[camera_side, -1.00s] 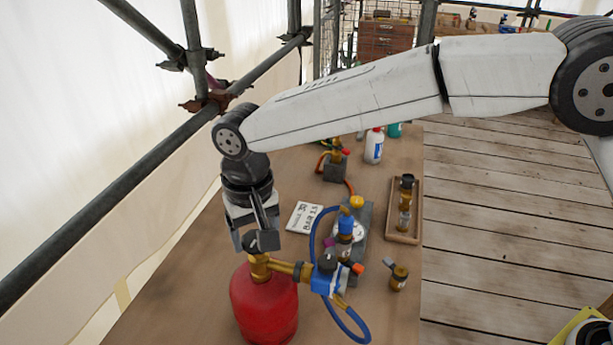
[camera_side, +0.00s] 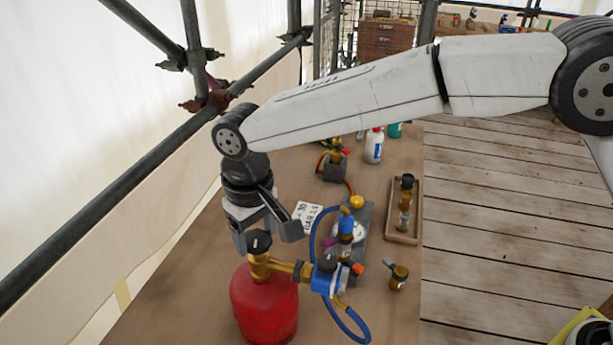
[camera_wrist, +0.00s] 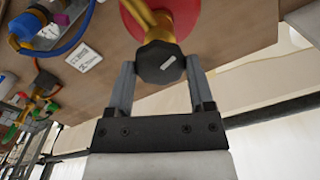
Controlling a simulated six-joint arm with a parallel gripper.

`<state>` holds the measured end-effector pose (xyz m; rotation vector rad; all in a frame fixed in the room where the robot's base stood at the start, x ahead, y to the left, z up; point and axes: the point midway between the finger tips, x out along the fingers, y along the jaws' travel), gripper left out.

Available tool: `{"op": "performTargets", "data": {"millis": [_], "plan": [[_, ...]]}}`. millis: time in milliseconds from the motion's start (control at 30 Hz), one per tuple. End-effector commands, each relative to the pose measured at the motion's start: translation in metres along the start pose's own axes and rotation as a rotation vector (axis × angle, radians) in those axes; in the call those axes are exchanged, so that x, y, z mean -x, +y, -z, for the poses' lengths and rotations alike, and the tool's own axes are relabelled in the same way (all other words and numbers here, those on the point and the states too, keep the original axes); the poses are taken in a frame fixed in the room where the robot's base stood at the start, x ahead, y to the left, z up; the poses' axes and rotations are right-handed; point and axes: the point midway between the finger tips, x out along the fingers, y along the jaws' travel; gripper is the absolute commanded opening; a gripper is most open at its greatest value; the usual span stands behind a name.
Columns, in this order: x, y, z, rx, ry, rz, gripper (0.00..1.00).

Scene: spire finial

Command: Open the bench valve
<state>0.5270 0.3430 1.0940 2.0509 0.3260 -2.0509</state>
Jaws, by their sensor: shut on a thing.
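The bench valve's black faceted knob (camera_side: 259,242) sits on a brass valve body (camera_side: 258,266) on top of a red gas cylinder (camera_side: 264,303). In the wrist view the knob (camera_wrist: 160,63) lies between my two fingertips and has a small white mark on its face. My gripper (camera_side: 265,236) points down from above, with one finger on each side of the knob, and is shut on it. The wrist view shows my gripper (camera_wrist: 159,72) with its fingers at the knob's sides. The cylinder stands upright on the bench.
A blue regulator (camera_side: 326,277) with a blue hose joins the valve on the right. A lettered card (camera_side: 308,214) lies behind. A wooden tray (camera_side: 404,225) holds a brass part, and a small brass fitting (camera_side: 398,277) stands nearby. Scaffold poles run along the left.

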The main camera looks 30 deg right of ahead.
Motion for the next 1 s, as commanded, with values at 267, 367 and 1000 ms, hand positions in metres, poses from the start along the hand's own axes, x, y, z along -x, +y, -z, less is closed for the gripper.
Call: {"op": "performTargets", "data": {"millis": [267,367,1000], "plan": [[0.001,0.0,0.0,0.258,0.0,0.001,0.09],[0.001,0.0,0.0,0.353,0.0,0.001,0.09],[0.0013,0.0,0.0002,0.75,0.001,0.0,0.09]]}}
